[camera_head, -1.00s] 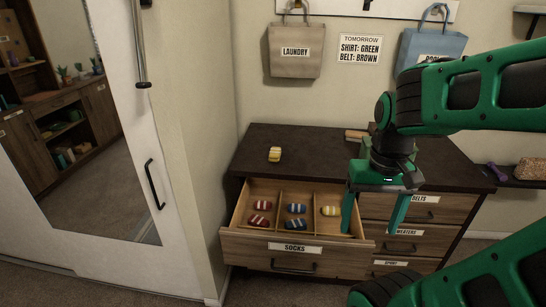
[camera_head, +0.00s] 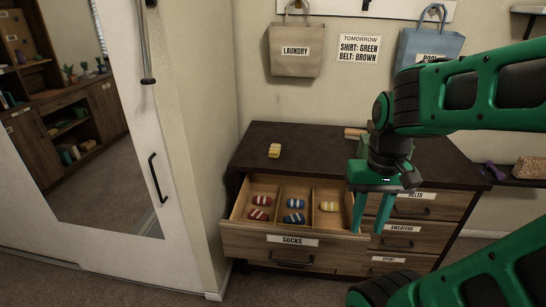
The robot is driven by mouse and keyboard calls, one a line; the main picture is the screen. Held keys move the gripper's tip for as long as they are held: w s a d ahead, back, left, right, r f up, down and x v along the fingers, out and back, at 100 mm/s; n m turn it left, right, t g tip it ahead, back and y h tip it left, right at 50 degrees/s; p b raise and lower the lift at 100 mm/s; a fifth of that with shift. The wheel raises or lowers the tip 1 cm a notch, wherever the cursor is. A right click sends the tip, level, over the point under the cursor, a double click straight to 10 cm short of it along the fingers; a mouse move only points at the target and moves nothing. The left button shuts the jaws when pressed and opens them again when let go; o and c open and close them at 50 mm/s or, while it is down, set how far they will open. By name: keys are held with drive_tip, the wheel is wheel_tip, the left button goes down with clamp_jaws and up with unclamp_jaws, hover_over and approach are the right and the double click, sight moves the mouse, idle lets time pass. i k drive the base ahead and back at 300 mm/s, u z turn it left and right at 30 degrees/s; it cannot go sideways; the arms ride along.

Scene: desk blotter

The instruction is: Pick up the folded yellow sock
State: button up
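A folded yellow sock (camera_head: 274,151) with a pale band lies on the dark dresser top, toward its left end. Another yellow sock (camera_head: 329,206) lies in the right compartment of the open socks drawer (camera_head: 291,226). My gripper (camera_head: 371,230) points down at the drawer's right edge, right of both yellow socks. Its two fingers are apart with nothing seen between them. Whether it touches the drawer cannot be told.
Red socks (camera_head: 260,207) and blue socks (camera_head: 294,211) lie in the drawer's left and middle compartments. The dresser top (camera_head: 310,147) is clear around the sock. A laundry bag (camera_head: 297,51) hangs above. A mirrored door (camera_head: 157,190) stands at left.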

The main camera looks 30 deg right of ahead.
sight(275, 148)
drive_tip(key=u, duration=0.55)
drive_tip(key=k, duration=1.15)
drive_tip(key=u, duration=0.35)
drive_tip(key=i, duration=1.6)
drive_tip(key=z, duration=1.3)
drive_tip(key=i, duration=0.65)
drive_tip(key=z, duration=0.4)
